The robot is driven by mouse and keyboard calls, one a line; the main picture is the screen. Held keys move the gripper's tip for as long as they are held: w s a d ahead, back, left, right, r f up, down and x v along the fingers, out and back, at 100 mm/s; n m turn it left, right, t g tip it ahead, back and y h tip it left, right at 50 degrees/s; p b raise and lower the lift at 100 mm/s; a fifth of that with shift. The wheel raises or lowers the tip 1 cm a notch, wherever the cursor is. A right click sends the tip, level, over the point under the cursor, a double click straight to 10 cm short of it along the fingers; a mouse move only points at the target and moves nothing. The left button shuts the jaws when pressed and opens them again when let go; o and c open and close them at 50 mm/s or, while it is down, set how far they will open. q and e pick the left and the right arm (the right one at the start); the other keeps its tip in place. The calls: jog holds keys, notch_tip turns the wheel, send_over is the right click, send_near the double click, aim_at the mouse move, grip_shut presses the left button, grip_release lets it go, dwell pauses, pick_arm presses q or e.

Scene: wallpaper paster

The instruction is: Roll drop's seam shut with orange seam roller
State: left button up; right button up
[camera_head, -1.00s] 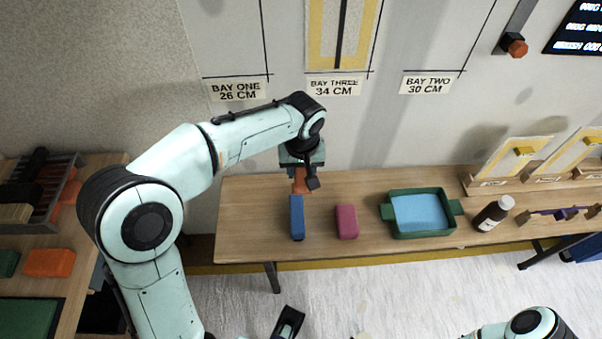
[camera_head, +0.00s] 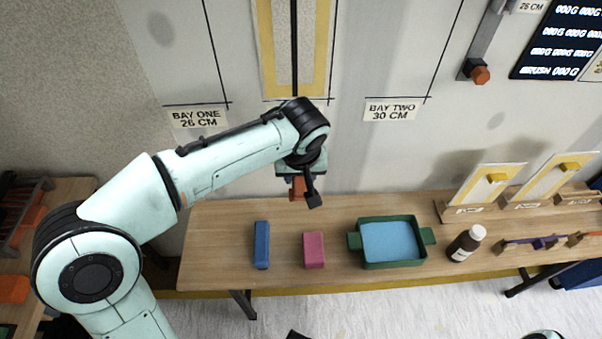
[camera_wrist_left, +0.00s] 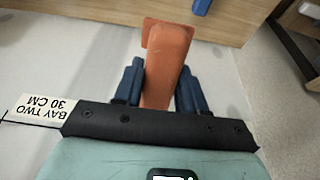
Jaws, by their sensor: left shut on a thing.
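My left gripper (camera_wrist_left: 158,85) is shut on the orange seam roller (camera_wrist_left: 168,55), which sits between its two blue fingers. In the head view the orange roller (camera_head: 298,187) shows below the left wrist, above the table's back edge and in front of the wall. The yellow-edged drop (camera_head: 265,45) hangs on the wall, with a dark vertical line, its seam, (camera_head: 294,45) down its middle. The roller is below the drop's lower end and appears apart from it. My right gripper cannot be made out.
The wooden table (camera_head: 210,250) holds a blue block (camera_head: 261,245), a pink block (camera_head: 314,250), a green tray (camera_head: 392,262) with a blue inside and a brown bottle (camera_head: 466,243). Sample boards (camera_head: 485,190) stand at the right. An orange knob (camera_head: 480,75) juts from the wall.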

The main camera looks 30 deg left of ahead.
pick_arm(q)
jog(key=shift+w+a, duration=0.1)
jog(key=w+a+p, duration=0.1)
jog(key=w, duration=0.1)
jog(key=w+a+p, duration=0.1)
jog(key=shift+w+a+r+p, duration=0.1)
jog(key=shift+w+p, duration=0.2)
jog(key=shift+w, duration=0.05)
jog(key=shift+w+a+p, duration=0.5)
jog(key=shift+w+p, duration=0.05)
jog(key=shift+w, duration=0.3)
jog(key=shift+w+a, duration=0.35)
jog(key=shift+w, duration=0.25)
jog(key=shift+w+a, duration=0.35)
jog(key=shift+w, duration=0.2)
dwell(1.6)
dwell(1.4)
jog(key=shift+s+r, duration=0.15)
jog(key=shift+r, duration=0.45)
